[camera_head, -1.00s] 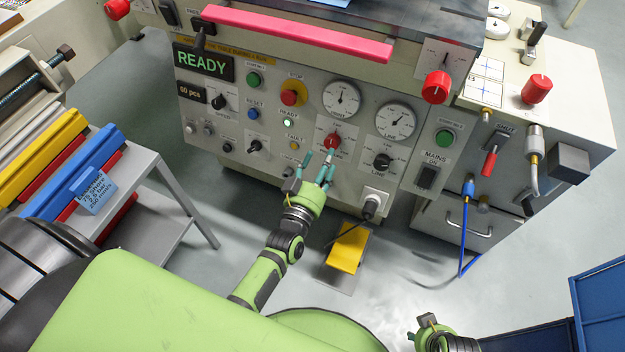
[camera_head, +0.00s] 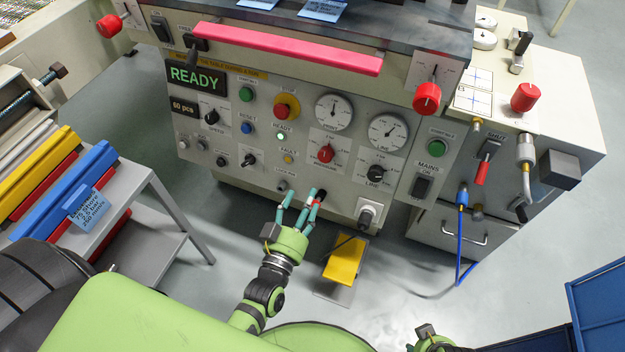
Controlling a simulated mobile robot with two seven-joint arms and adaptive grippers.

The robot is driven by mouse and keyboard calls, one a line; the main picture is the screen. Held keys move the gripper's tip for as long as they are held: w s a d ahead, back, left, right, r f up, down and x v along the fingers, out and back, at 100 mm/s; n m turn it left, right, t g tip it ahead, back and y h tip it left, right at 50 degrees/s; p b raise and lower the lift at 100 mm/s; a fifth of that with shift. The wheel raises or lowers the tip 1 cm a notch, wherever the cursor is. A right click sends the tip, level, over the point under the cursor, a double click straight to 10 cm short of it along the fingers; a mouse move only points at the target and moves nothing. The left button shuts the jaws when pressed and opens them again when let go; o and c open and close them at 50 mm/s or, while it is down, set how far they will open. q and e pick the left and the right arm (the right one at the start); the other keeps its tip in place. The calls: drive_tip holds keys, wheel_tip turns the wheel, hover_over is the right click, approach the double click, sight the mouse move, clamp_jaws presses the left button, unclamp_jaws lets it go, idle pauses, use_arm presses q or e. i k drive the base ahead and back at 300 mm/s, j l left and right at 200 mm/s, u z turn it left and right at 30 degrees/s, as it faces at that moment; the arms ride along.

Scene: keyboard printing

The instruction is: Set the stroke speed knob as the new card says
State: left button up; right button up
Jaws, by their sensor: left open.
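A black speed knob (camera_head: 211,117) with a "SPEED" label is on the upper left of the control panel, below the READY display. A blue card (camera_head: 86,207) with lines ending in "250 mm/s" hangs at the left rack; its small print is hard to read. My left gripper (camera_head: 304,200) is open, with teal fingers spread in front of the lower panel. It is well to the right of and below the speed knob. My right gripper (camera_head: 427,332) is at the bottom edge, mostly cut off.
The panel carries a red knob (camera_head: 325,153), a LINE knob (camera_head: 376,172), a stop button (camera_head: 286,106) and two gauges. A pink-red bar (camera_head: 285,47) runs above it. A yellow pedal (camera_head: 345,260) is on the floor. A grey rack stands left.

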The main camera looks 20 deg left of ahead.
sight(211, 118)
drive_tip(key=u, duration=1.35)
